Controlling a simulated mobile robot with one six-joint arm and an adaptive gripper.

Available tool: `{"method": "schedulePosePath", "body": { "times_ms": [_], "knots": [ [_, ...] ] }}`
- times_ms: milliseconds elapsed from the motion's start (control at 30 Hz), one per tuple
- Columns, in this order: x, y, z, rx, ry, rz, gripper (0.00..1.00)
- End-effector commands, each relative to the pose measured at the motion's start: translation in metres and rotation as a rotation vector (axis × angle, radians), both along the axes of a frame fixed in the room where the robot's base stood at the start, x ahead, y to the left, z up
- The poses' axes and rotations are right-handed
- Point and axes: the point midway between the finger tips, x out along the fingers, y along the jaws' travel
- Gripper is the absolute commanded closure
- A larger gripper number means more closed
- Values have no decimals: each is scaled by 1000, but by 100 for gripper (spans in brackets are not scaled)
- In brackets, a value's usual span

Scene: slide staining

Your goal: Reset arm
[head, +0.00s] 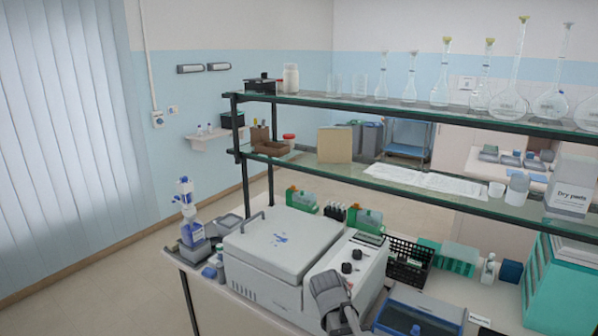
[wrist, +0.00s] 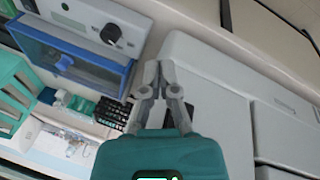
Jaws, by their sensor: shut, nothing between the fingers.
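My gripper (wrist: 158,70) shows in the wrist view with a teal body and grey fingers. Its fingertips are together and nothing is between them. It is over the bench, and a light grey surface of equipment (wrist: 205,85) lies beyond it on the right. In the head view a dark grey part of my arm stands at the bottom middle, in front of the large white lidded instrument (head: 280,245); the fingertips cannot be made out there.
A blue-lidded box (head: 415,312) and a black rack (head: 408,262) stand right of the instrument. Glass shelves (head: 400,112) with flasks (head: 440,90) cross above the bench.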

Motion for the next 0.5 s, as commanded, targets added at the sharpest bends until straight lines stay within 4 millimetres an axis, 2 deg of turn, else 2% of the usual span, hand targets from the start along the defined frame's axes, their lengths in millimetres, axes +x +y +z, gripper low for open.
{"method": "schedulePosePath", "body": {
  "times_ms": [33, 200, 333, 500],
  "knots": [
    [-13, -10, -3, 28, 21, 11, 100],
    [-41, -32, -10, 138, 78, 78, 100],
    [-58, -43, -13, 210, 101, 124, 100],
    [-69, -51, -14, 264, 113, 161, 100]
  ]
}}
